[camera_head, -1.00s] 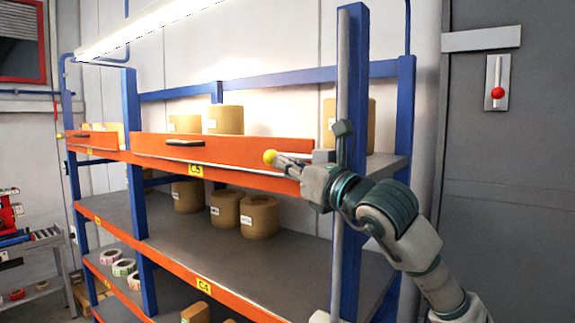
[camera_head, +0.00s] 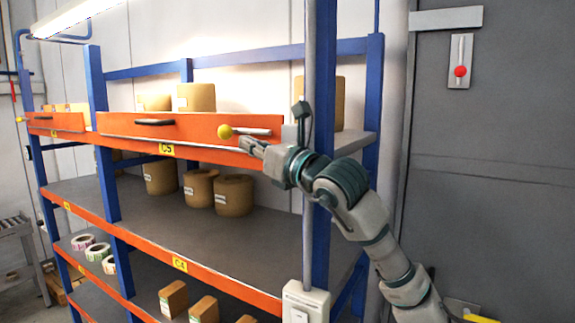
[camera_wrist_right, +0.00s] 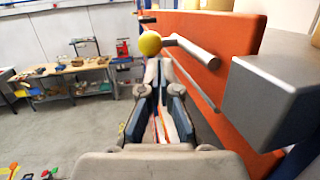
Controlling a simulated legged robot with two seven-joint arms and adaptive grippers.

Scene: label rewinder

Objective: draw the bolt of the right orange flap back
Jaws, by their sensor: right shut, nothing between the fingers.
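The right orange flap (camera_head: 190,126) stands upright along the front of the top shelf. Its bolt is a grey rod with a yellow ball knob (camera_head: 225,131) at its left end. In the right wrist view the knob (camera_wrist_right: 150,43) shows just beyond my fingertips, and the rod (camera_wrist_right: 196,52) runs right along the orange face. The rod's right end appears apart from the grey block (camera_wrist_right: 270,92) on the post side. My right gripper (camera_head: 248,143) is shut and empty, just right of and below the knob. Whether it touches the knob is unclear. My left gripper is out of view.
A blue post (camera_head: 322,100) rises close behind my right wrist. Brown rolls (camera_head: 233,194) stand on the shelf below. A second orange flap (camera_head: 56,122) is at the left. A grey door (camera_head: 490,150) is at the right. Workbenches (camera_wrist_right: 80,80) stand far off.

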